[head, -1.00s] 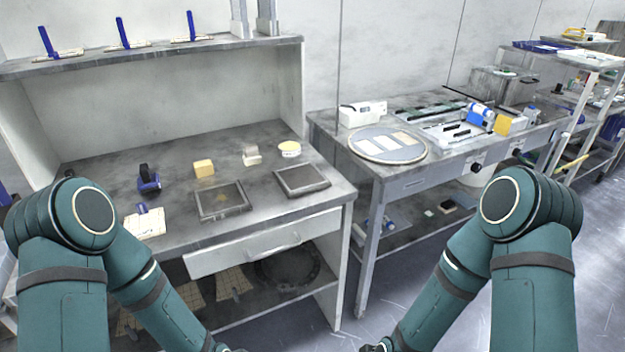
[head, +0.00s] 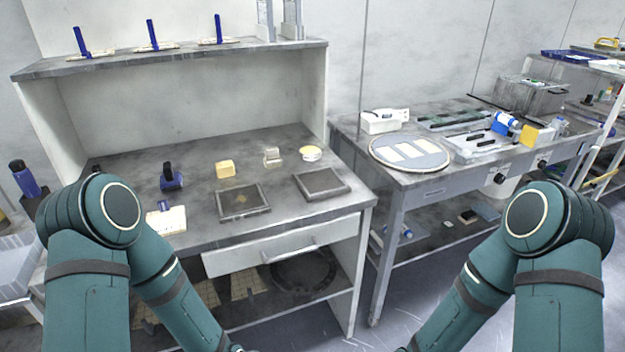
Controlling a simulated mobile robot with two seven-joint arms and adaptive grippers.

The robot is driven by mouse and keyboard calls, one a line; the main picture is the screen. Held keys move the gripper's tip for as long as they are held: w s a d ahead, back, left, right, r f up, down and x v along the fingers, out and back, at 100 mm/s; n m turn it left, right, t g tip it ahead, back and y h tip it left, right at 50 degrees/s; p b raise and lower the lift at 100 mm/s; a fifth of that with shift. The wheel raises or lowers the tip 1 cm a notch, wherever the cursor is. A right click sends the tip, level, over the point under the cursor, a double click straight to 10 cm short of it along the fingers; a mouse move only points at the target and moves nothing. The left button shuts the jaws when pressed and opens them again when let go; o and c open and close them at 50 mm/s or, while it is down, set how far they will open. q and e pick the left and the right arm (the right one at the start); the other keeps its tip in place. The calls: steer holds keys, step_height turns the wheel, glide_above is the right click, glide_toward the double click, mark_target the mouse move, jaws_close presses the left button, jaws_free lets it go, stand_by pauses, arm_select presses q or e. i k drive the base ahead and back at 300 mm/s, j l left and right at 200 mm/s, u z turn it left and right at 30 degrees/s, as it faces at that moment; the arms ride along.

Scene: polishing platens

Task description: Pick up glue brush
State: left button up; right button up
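A cream flat piece with a blue handle (head: 165,219), like a brush, lies at the front left of the grey workbench (head: 285,218). Similar cream pieces with upright blue handles stand on the upper shelf: a left one (head: 82,42), a middle one (head: 153,36) and a right one (head: 219,32). I cannot tell which is the glue brush. My two teal arms reach down at the left and right. Both grippers are below the bottom edge of the head view.
The bench also holds a black-and-blue tool (head: 172,178), a yellow block (head: 225,169), a round tin (head: 311,153) and two square plates, left (head: 243,202) and right (head: 321,184). A drawer (head: 262,254) sticks out below. A second table (head: 437,184) stands at right.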

mark_target(272, 159)
steer(key=i+j+z, duration=0.15)
steer(key=z, duration=0.25)
steer(key=i+j+z, duration=0.15)
steer(key=j+z, duration=0.3)
